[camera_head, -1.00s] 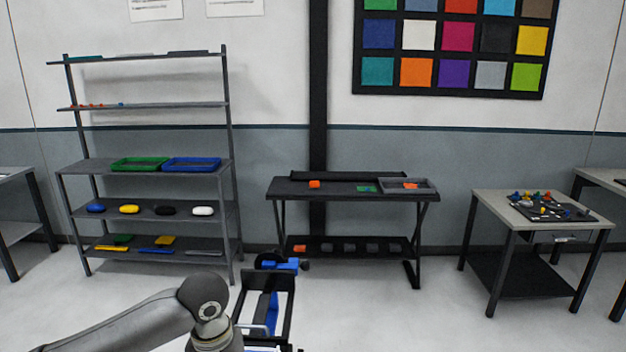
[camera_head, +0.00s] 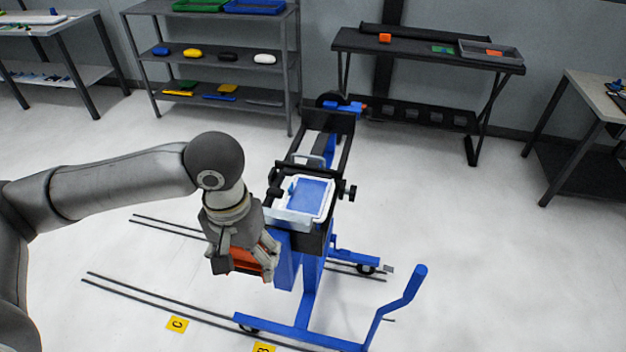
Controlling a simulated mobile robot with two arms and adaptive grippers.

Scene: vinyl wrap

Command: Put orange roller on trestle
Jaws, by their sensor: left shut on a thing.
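My left gripper (camera_head: 243,268) points down and is shut on an orange object (camera_head: 252,258), partly hidden by the fingers; it may be the orange roller. The gripper is in the air just left of a blue and black wheeled stand (camera_head: 310,275). A dark table with slanted, trestle-like legs (camera_head: 430,52) stands at the back right. A small orange block (camera_head: 385,38) lies on its top, and another orange piece (camera_head: 493,53) lies in a grey tray there. My right gripper is not in view.
The stand carries a white tray with a blue panel (camera_head: 314,192); its blue handle (camera_head: 413,285) sticks out at front right. A shelf rack (camera_head: 215,70) stands at the back left. Rails (camera_head: 160,309) and yellow markers (camera_head: 177,324) lie on the floor.

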